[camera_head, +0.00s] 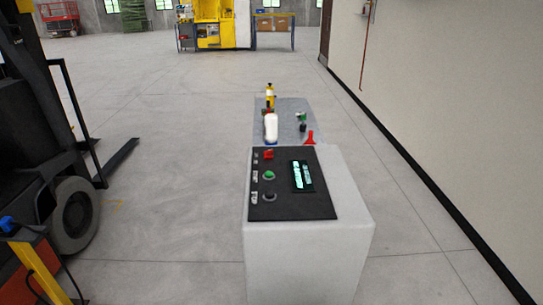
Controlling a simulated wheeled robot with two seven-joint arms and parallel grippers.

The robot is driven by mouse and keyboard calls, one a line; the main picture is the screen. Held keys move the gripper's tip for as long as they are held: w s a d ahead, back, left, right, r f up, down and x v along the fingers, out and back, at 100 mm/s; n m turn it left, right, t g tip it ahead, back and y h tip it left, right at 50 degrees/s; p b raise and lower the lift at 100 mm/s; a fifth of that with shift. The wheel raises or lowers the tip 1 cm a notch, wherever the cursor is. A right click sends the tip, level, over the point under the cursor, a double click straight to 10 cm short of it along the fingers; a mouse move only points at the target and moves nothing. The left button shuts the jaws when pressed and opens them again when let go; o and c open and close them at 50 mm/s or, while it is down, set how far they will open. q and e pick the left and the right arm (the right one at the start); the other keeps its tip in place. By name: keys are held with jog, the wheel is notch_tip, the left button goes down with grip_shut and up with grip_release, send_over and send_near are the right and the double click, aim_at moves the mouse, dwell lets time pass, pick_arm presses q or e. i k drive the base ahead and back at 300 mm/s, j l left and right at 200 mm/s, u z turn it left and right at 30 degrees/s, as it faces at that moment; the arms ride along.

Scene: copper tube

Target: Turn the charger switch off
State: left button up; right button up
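The charger (305,255) is a white box in the middle of the camera_head view, with a black sloped panel (300,206) on top. A red switch (268,154) sits at the panel's upper left. A green round button (268,175) and a black round knob (269,197) are below it in a column. A lit display (302,176) is to their right. The switch is too small to tell its position. Neither of my grippers shows in this view.
Behind the charger, a grey surface (290,105) holds a white bottle (271,127), a yellow item (270,95) and other small things. A forklift (75,215) stands at the left. A wall (450,110) runs along the right. Open floor (180,150) lies between forklift and charger.

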aim_at(267, 155)
jog(key=i+j, duration=0.1)
jog(key=j, duration=0.25)
jog(key=i+j, duration=0.1)
jog(key=j, duration=0.2)
jog(key=i+j, duration=0.1)
jog(key=j, duration=0.25)
jog(key=i+j+z, duration=0.1)
jog(key=j, duration=0.3)
jog(key=i+j+z, duration=0.1)
jog(key=j, duration=0.3)
jog(key=i+j+z, duration=0.1)
jog(key=j, duration=0.3)
jog(key=i+j+z, duration=0.1)
jog(key=i+j, duration=0.15)
jog(key=j, duration=0.2)
jog(key=i+j+z, duration=0.1)
jog(key=i, duration=0.35)
jog(key=i+j+z, duration=0.15)
jog(key=i, duration=0.3)
jog(key=i+j, duration=0.15)
jog(key=i, duration=0.35)
